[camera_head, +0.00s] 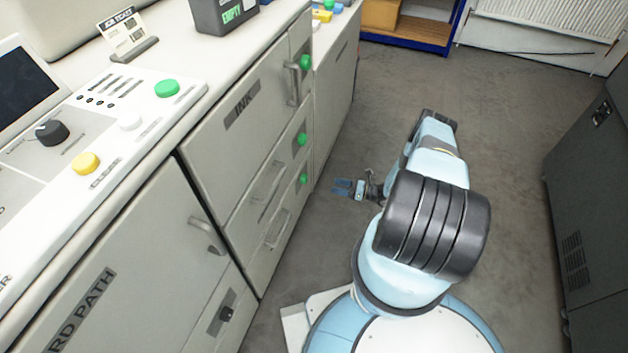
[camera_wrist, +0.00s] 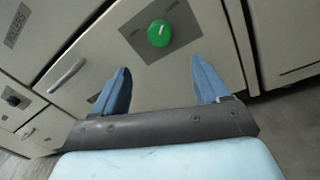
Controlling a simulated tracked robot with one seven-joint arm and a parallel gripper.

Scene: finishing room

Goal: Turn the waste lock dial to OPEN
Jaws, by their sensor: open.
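A round green dial (camera_wrist: 159,33) with a pale mark on its face sits on a dark grey plate on a cabinet front. The small print beside it is too blurred to read, so I cannot tell whether it is the waste lock dial. In the head view, my gripper (camera_head: 345,188) is low, to the right of the lower green dial (camera_head: 303,178) on the cabinet. My gripper (camera_wrist: 160,64) is open and empty in the wrist view. The green dial shows beyond the fingertips, roughly centred between them and apart from them.
A black dial (camera_head: 227,313) is on a nearer cabinet front; a black dial (camera_wrist: 14,99) also shows in the wrist view. Drawer handles (camera_head: 268,180) stick out nearby. A dark cabinet (camera_head: 592,200) stands at right. Bare floor (camera_head: 500,110) lies beyond my arm.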

